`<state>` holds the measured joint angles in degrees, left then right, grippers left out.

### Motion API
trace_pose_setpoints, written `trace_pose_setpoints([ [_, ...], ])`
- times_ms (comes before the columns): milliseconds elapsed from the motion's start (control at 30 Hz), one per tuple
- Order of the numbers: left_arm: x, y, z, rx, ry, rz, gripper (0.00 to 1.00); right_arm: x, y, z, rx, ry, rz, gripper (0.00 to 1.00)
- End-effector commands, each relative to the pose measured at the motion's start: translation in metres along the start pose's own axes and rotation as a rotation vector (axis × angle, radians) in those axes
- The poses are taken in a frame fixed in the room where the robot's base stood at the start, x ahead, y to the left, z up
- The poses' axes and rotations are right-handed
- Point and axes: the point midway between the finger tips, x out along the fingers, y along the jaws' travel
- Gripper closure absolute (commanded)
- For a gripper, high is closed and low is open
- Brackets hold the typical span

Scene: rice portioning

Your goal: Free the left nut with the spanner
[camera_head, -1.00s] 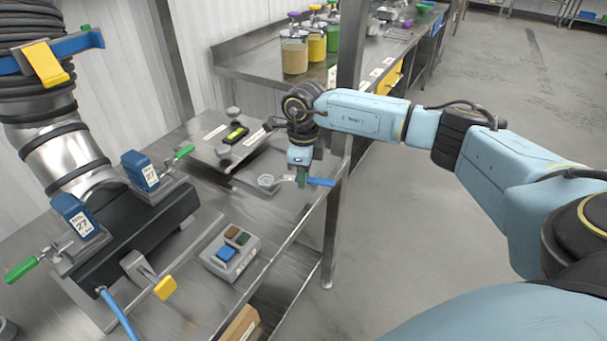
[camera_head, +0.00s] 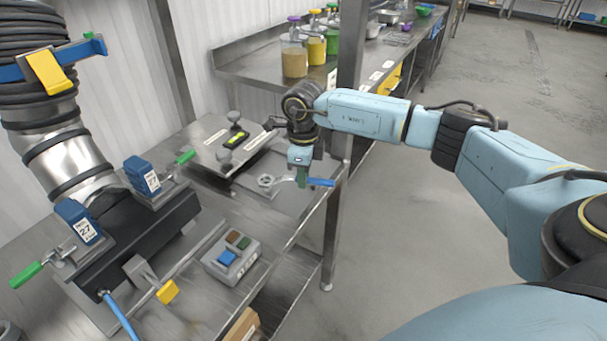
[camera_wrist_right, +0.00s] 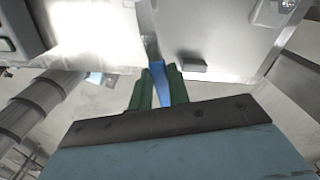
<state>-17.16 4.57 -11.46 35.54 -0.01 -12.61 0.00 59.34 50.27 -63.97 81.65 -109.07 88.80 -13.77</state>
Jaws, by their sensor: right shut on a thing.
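A spanner with a blue handle (camera_head: 321,182) is in my right gripper (camera_head: 302,178), low over the near right part of the steel bench. Its steel end points left at a round nut-like fitting (camera_head: 265,181) on a plate. The spanner end touches or overlaps this fitting in the picture; I cannot tell whether it is seated around it. In the right wrist view, the green fingers of my right gripper (camera_wrist_right: 159,76) are closed on the blue handle (camera_wrist_right: 160,88). My left gripper does not show.
A grey button box (camera_head: 231,257) stands nearer on the bench. A dark block with blue clamps (camera_head: 142,175) and a ribbed metal hose are at left. A steel post (camera_head: 345,130) stands just behind my right wrist. Jars (camera_head: 294,58) stand on the back counter.

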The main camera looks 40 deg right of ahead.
Motion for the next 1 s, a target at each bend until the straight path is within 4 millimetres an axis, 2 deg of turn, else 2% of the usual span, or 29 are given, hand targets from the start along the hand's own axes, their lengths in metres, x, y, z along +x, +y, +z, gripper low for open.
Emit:
trace_pose_setpoints([
  [467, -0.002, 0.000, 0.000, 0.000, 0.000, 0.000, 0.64, -0.003, 0.000, 0.000, 0.000, -0.001, -0.001, 1.00],
  [1000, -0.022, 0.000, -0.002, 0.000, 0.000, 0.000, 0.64, -0.029, 0.000, 0.000, 0.000, -0.002, -0.001, 1.00],
])
